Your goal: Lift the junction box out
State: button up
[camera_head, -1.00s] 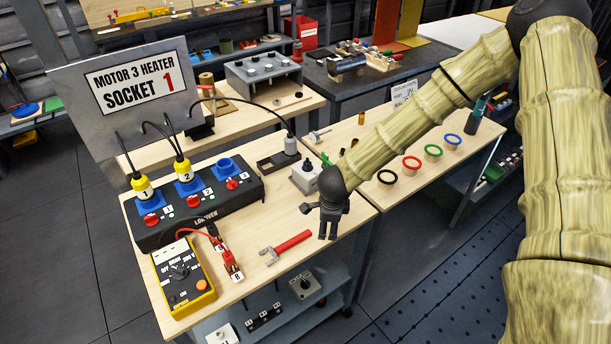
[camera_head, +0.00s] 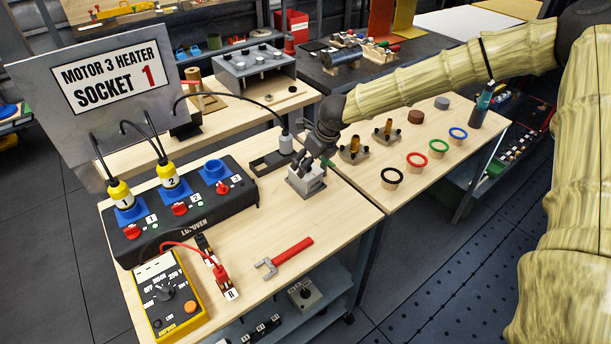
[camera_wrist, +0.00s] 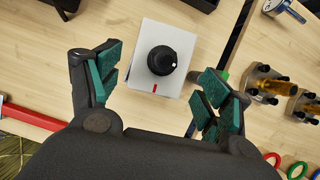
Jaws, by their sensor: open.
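A small light-grey box (camera_head: 306,183) with a black knob on top stands on the wooden bench, beside a shallow black tray (camera_head: 262,164). It is the likeliest junction box, but no label on it can be read. In the wrist view the box (camera_wrist: 150,88) shows from above, with a red mark by its knob (camera_wrist: 162,60). My gripper (camera_head: 318,160) is just above the box, partly covering it in the head view. In the wrist view my gripper (camera_wrist: 165,80) is open and empty, with green-padded fingers on either side of the box.
A grey plug (camera_head: 285,143) on a black cable stands at the tray. The black socket unit (camera_head: 190,215), yellow meter (camera_head: 168,300) and red-handled tool (camera_head: 290,252) are left and in front. Brass-topped fittings (camera_head: 383,136) and coloured rings (camera_head: 417,160) are right. A similar knobbed box (camera_head: 301,295) sits on the lower shelf.

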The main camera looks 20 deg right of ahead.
jog(key=shift+p+x, duration=1.15)
jog(key=shift+x, duration=2.05)
jog(key=shift+w+d, duration=0.1)
jog(key=c, duration=1)
